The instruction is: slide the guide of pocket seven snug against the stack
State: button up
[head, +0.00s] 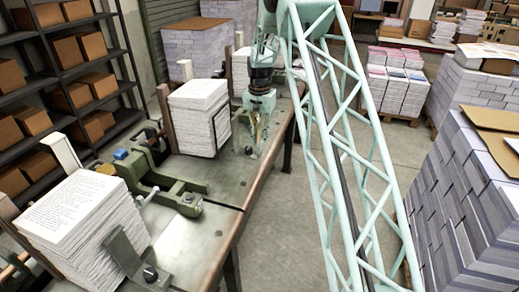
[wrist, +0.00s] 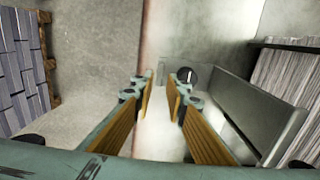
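My gripper (head: 256,137) is over the right side of the bench, right of a paper stack (head: 197,97). In the wrist view my gripper (wrist: 159,84) is partly open, with orange-padded fingers apart and nothing between them. A round dark knob (wrist: 186,75) lies just beyond the right fingertip; whether they touch is unclear. A grey-green upright guide plate (wrist: 245,108) stands right of the fingers. The stack's page edges (wrist: 292,82) lie further right, with a visible gap between plate and stack. In the head view the guide (head: 221,126) is a dark-edged plate beside the stack. No pocket number is legible.
A nearer stack (head: 80,225) stands at the front left with its own green guide (head: 136,258). A green clamp-like mechanism (head: 165,180) sits between the stacks. The floor (head: 275,225) right of the bench is clear; pallets of paper (head: 470,190) stand further right.

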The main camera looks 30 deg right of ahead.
aim_at(247, 147)
jog(key=shift+f, duration=2.6)
jog(key=shift+c, duration=0.2)
grip_shut()
jog(key=w+a, duration=0.4)
jog(key=shift+w+a, duration=0.1)
jog(key=shift+w, duration=0.1)
jog(key=shift+w+a+r, duration=0.1)
jog(key=shift+w+a, duration=0.1)
